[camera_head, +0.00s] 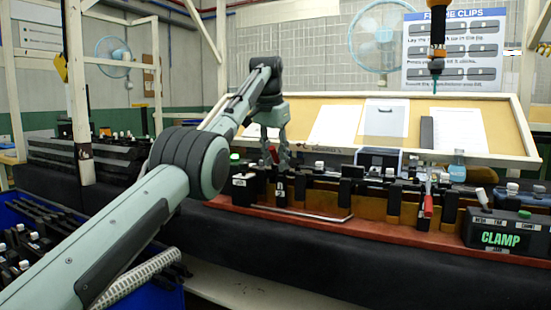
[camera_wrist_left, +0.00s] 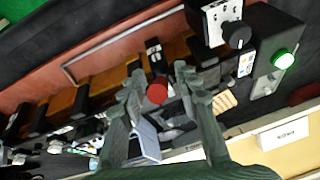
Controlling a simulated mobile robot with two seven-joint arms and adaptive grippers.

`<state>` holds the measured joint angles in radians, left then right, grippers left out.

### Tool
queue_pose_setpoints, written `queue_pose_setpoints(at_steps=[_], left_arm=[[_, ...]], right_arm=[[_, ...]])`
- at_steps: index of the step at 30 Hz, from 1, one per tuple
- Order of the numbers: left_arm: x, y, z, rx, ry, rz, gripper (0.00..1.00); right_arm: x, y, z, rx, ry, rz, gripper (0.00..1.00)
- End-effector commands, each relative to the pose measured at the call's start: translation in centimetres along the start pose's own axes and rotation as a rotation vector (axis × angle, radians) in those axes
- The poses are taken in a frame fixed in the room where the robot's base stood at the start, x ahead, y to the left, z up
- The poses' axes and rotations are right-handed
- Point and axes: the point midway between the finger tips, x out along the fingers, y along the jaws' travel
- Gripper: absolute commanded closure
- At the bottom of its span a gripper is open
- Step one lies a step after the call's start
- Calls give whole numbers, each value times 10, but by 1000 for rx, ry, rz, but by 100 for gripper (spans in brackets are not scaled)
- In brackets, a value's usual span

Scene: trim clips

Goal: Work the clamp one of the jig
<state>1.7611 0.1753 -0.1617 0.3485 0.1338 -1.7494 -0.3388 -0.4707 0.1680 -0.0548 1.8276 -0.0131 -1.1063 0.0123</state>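The jig (camera_head: 390,235) is a long red-brown base with a row of black blocks on the bench. A toggle clamp with a red handle (camera_head: 272,153) stands near its left end, close to my left gripper (camera_head: 283,160). In the left wrist view the round red handle end (camera_wrist_left: 157,93) shows between the two spread fingers of my left gripper (camera_wrist_left: 156,82). The fingers look apart, and I cannot tell whether either touches the handle. A second red-handled clamp (camera_head: 428,205) stands farther right on the jig. My right gripper is not in view.
A black box (camera_head: 508,232) at the right shows "CLAMP" in green. A box with a lit green button (camera_wrist_left: 284,60) stands beside the jig's left end. A sloped board with papers (camera_head: 385,118) is behind. A tool (camera_head: 437,45) hangs above; a blue bin (camera_head: 30,240) is at left.

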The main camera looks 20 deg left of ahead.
Motion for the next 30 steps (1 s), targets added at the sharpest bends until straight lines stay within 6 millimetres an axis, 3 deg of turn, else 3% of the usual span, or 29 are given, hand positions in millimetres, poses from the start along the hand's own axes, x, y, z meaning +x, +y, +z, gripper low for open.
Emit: queue_pose_setpoints(at_steps=[10, 21, 30], left_arm=[[-6, 0, 0, 0, 2, 0, 65], [-62, 0, 0, 0, 2, 1, 65], [-75, 0, 0, 1, 0, 0, 65]], right_arm=[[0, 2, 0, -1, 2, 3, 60], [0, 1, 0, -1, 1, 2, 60], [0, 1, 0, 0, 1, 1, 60]])
